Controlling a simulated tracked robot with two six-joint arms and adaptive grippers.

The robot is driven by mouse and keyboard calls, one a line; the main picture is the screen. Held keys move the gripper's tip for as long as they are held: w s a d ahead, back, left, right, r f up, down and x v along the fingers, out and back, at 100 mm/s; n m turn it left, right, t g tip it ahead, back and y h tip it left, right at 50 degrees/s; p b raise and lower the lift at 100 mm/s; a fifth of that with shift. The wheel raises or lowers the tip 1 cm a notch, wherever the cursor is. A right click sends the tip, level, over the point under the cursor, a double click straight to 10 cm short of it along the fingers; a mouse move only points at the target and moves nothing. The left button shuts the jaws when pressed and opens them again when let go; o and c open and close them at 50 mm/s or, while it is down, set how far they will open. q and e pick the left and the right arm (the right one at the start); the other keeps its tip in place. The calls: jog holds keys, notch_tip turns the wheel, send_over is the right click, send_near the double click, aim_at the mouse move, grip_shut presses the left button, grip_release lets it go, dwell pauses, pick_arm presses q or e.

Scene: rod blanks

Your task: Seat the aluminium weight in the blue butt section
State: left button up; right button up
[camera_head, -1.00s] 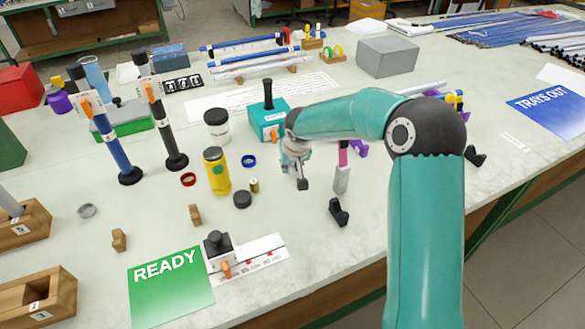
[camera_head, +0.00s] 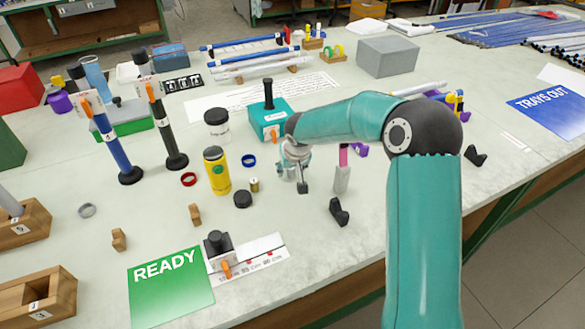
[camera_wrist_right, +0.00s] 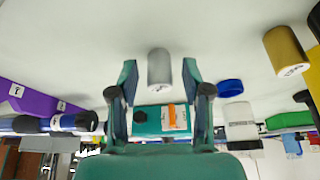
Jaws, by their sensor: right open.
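The aluminium weight is a short silver cylinder (camera_wrist_right: 159,68) in the right wrist view. It stands between the tips of my right gripper (camera_wrist_right: 157,82), with a gap on both sides. The gripper is open and does not hold it. In the head view my right gripper (camera_head: 298,180) is low over the middle of the table, and I cannot clearly tell the weight from its fingers. The blue butt section (camera_head: 113,143) stands upright at the left on a round black foot, with an orange clip near its top. My left gripper is not in view.
A brass weight (camera_head: 254,185), a black cap (camera_head: 242,199) and a yellow bottle (camera_head: 216,171) stand left of my right gripper. A teal box (camera_head: 269,120) stands behind it. A black upright section (camera_head: 164,125) stands beside the blue one.

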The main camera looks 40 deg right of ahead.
jog(key=v, duration=1.1)
jog(key=shift+o, duration=0.6)
jog(key=shift+s+r, duration=0.2)
jog(key=shift+r, duration=0.25)
jog(key=w+r+n+g+p, duration=0.25)
jog(key=n+p, duration=0.25)
jog(key=n, duration=1)
jog(key=w+r+n+g+p, duration=0.1)
jog(key=w+r+n+p, duration=0.3)
jog(key=n, duration=1)
jog(key=f, duration=0.4)
jog(key=s+f+p, duration=0.1)
jog(key=f, duration=0.3)
jog(key=d+f, duration=0.1)
jog(key=f, duration=0.3)
jog(key=shift+s+f, duration=0.15)
jog(key=shift+s, duration=0.15)
jog(key=shift+y, duration=0.3)
jog(key=f, duration=0.1)
jog(key=f+p, duration=0.1)
jog(key=f, duration=0.1)
jog(key=f+p, duration=0.1)
jog(key=shift+s+d+f, duration=0.15)
jog(key=shift+s+d, duration=0.1)
jog(key=shift+d, duration=0.15)
jog(key=shift+w+d+f, duration=0.1)
jog(key=shift+f, duration=0.4)
grip_shut()
